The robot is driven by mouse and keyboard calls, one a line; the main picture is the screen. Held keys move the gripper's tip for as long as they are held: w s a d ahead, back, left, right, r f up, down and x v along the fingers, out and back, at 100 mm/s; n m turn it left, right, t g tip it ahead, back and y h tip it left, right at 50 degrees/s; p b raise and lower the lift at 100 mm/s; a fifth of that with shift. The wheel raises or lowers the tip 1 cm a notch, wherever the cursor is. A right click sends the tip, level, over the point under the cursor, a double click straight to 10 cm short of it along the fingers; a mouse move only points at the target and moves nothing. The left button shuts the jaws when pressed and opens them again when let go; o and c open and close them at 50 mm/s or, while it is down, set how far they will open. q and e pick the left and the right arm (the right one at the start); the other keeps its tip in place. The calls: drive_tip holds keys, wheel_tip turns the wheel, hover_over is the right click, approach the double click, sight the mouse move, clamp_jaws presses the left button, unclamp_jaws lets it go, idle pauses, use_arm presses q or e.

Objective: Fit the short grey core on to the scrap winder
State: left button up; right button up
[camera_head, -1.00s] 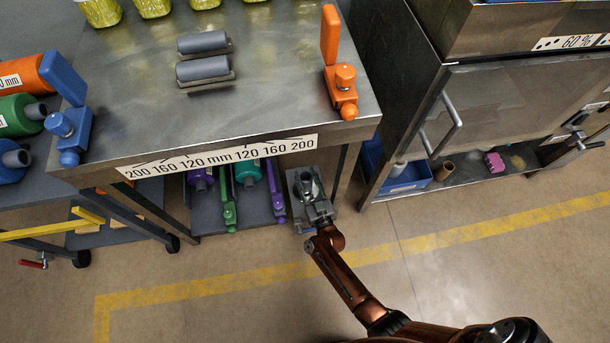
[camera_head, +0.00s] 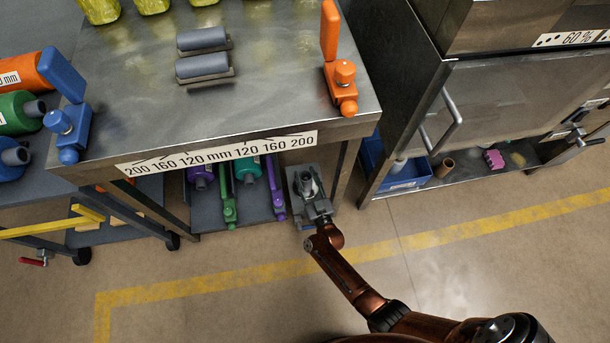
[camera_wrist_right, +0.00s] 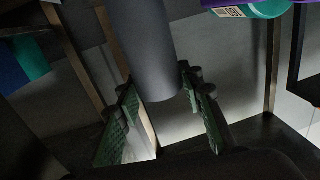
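The short grey core (camera_wrist_right: 145,50) is a smooth dark grey cylinder in the right wrist view. One end lies between the fingertips; the other runs out of the top of the picture. In the head view the right gripper (camera_head: 317,207) is low, at the front right of the table. Just beyond it is a grey fixture (camera_head: 328,181), likely the scrap winder, with a pale round tube end over it. I cannot tell whether the core touches it. My left gripper is out of view.
The steel table (camera_head: 260,90) overhangs the work spot and carries two grey rollers (camera_head: 202,66) and an orange clamp (camera_head: 342,88). Green and purple tools (camera_head: 228,205) lie left of the gripper. A blue bin (camera_head: 405,178) stands on the right. Floor in front is clear.

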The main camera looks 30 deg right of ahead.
drive_tip(key=o, duration=0.5)
drive_tip(key=shift+s, duration=0.15)
